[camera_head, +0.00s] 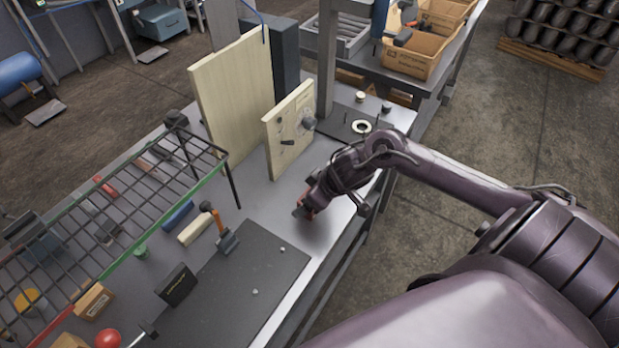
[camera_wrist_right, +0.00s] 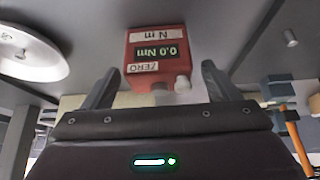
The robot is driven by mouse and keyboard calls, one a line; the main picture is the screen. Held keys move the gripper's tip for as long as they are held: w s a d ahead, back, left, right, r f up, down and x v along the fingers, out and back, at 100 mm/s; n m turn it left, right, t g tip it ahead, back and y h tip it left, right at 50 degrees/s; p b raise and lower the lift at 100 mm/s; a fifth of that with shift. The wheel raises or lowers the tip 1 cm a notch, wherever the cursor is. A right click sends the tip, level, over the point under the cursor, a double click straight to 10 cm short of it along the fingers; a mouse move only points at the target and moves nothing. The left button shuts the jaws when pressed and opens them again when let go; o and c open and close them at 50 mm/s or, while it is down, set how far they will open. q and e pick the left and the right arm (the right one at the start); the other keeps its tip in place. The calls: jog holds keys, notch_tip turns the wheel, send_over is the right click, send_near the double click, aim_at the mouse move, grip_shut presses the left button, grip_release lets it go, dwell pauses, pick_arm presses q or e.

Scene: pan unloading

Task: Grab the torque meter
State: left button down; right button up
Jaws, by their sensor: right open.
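The torque meter (camera_wrist_right: 157,42) is a small red box in the right wrist view, with a lit green display reading 0.0 Nm, white labels and a pale knob. Its text appears upside down there. In the head view only a bit of red (camera_head: 306,211) shows at the end of my right arm, mostly hidden by the wrist. My right gripper (camera_wrist_right: 160,70) is open, with one finger on each side of the meter's near end. I cannot tell whether the fingers touch it. In the head view my right gripper (camera_head: 304,204) is low over the grey bench. My left gripper is not in view.
A wooden panel with a knob (camera_head: 290,128) and a taller board (camera_head: 235,90) stand behind my right gripper. A black mat (camera_head: 245,285) and an orange-handled tool (camera_head: 222,232) lie to the left. A wire rack (camera_head: 100,225) covers the bench's left side.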

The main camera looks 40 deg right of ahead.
jog(key=shift+w+f, duration=0.1)
jog(key=shift+f, duration=0.15)
jog(key=c, duration=1.1)
jog(key=shift+c, duration=0.6)
jog(key=shift+r, duration=0.15)
